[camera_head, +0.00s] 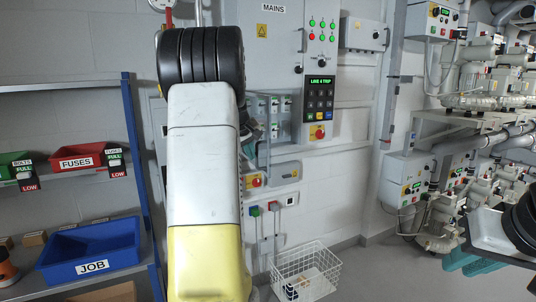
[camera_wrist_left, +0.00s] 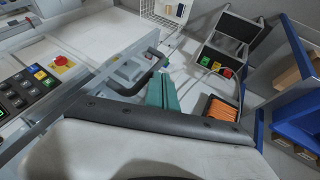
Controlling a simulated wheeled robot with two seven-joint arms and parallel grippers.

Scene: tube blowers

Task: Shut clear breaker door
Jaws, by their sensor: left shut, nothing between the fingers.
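The breaker panel (camera_head: 272,112) is on the wall cabinet, just right of my left arm in the head view. A see-through sheet with a grey edge bar (camera_wrist_left: 85,92) crosses the left wrist view and looks like the clear door; how far it is swung is hard to tell. A dark handle (camera_wrist_left: 128,88) lies close to my left gripper's teal fingers (camera_wrist_left: 160,92). That gripper is shut and empty; whether it touches the door is unclear. In the head view, my forearm mostly hides the left gripper (camera_head: 248,146).
A keypad (camera_head: 319,97) with a red button is right of the breakers. A wire basket (camera_head: 305,273) stands below. Blue shelving with a JOB bin (camera_head: 92,247) is at left. An open case (camera_wrist_left: 225,48) shows in the left wrist view. Blowers and pipes fill the right.

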